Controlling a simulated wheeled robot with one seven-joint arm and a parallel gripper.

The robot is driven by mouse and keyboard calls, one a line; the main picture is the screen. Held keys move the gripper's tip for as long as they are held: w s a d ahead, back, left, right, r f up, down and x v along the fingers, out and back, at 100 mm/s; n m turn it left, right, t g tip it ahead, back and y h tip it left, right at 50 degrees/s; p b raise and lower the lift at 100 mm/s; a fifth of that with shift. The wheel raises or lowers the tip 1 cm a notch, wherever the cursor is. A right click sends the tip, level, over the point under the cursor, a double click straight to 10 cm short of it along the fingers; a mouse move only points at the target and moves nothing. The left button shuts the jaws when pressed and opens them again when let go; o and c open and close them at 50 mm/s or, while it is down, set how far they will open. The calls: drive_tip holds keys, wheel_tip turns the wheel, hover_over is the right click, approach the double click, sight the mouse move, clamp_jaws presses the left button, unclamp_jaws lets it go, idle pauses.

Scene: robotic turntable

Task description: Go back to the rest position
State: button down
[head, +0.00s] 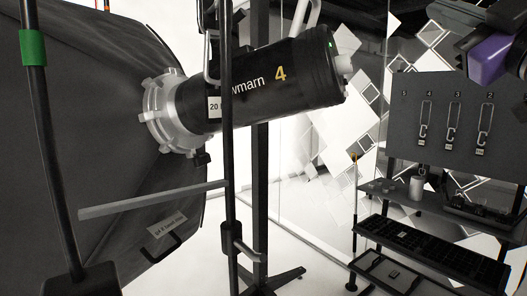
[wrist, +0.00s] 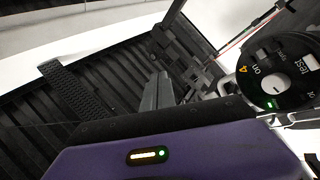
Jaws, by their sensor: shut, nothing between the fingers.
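My gripper (wrist: 157,88) shows in the wrist view as two dark grey fingers close together, shut with nothing between them. My purple wrist housing, with a small lit indicator, fills the bottom of that view. In the head view, part of my arm (head: 490,58), purple and black, shows at the top right; its fingertips cannot be made out there. The back of a black studio light (wrist: 275,78) with a dial is to the right of the fingers in the wrist view.
In the head view, the light marked 4 (head: 300,75) and its large dark softbox (head: 110,120) fill the left and centre, with black stands (head: 232,150) before them. A shelf rack (head: 430,250) and tool board (head: 435,120) stand at right. Pale floor shows between.

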wheel_tip(320, 180, down, 16)
drive_tip(key=w+d+r+m+t+h, duration=0.1)
drive_tip(key=d+m+t+h, duration=0.15)
drive_tip(key=m+h, duration=0.4)
drive_tip(key=s+f+m+g+h, duration=0.1)
drive_tip(key=s+f+m, duration=0.2)
drive_tip(key=f, duration=0.7)
drive_tip(key=s+f+m+g+h, duration=0.1)
drive_tip(key=s+f+m, duration=0.25)
drive_tip(key=f, duration=0.75)
drive_tip(key=s+a+f+g+y, duration=0.1)
drive_tip(key=s+a+f+g, duration=0.2)
drive_tip(key=s+f, duration=0.6)
drive_tip(key=s+a+f+g, duration=0.3)
drive_tip(key=s+f, duration=0.6)
drive_tip(key=s, duration=0.5)
drive_tip(key=s+a+f+n+g+y, duration=0.1)
drive_tip(key=s+a+f+g, duration=0.2)
drive_tip(key=s+f, duration=0.6)
drive_tip(key=s, duration=0.3)
drive_tip(key=shift+a+f+y, duration=0.15)
drive_tip(key=shift+f+y, duration=0.2)
